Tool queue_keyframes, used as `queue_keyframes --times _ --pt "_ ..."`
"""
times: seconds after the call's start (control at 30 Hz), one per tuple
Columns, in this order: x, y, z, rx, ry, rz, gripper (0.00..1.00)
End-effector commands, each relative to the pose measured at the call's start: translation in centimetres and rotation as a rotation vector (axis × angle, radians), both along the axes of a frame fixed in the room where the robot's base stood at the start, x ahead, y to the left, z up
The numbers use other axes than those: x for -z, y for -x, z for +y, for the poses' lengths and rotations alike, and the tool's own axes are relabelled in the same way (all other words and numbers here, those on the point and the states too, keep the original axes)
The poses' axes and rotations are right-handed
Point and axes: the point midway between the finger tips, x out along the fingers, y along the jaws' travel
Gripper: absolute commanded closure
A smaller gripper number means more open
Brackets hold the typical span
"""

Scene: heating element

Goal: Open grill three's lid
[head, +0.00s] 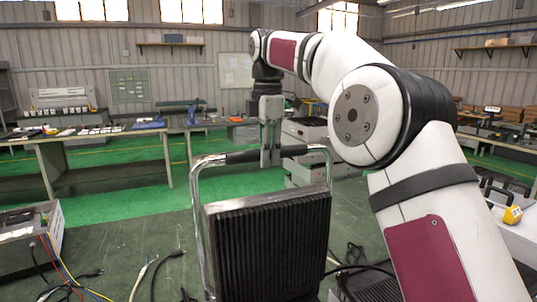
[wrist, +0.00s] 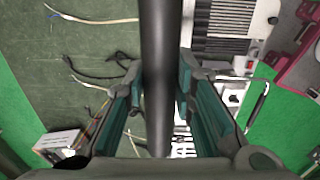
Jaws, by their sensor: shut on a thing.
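A grill lid (head: 268,250) with a black ribbed face stands raised, close to upright, with the ribs toward the head camera. A chrome bar handle (head: 197,215) rises from its sides, with a black grip (head: 243,156) across the top. My gripper (head: 270,158) points down and is shut on this grip near its middle. In the wrist view the black grip (wrist: 160,40) runs between the fingers of my gripper (wrist: 160,90). The lower part of the grill is mostly hidden in the head view, and no number shows on it.
A workbench (head: 105,137) with small items stands at the left. A box with wires (head: 28,232) stands at the lower left, and loose cables (head: 165,265) lie near the lid. A yellow tape measure (head: 513,215) is at the right. Green floor (head: 130,195) is clear behind the lid.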

Motion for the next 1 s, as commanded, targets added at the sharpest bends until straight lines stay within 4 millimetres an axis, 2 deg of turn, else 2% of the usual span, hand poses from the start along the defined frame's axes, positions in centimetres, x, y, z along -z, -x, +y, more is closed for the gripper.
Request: queue_keyframes --times 0.17,0.2,0.27,0.3,0.77,1.0 --pt "0.0 -0.2 -0.1 0.002 0.002 -0.005 1.0" --pt "0.0 -0.2 -0.1 0.002 0.002 -0.005 0.72" --pt "0.0 -0.2 -0.1 0.002 0.002 -0.005 0.58" --pt "0.0 -0.1 -0.1 0.002 0.002 -0.005 0.55" --pt "-0.1 0.1 -0.2 0.002 0.001 -0.003 0.55" --pt "-0.4 1.5 -1.2 0.003 0.002 -0.002 0.55"
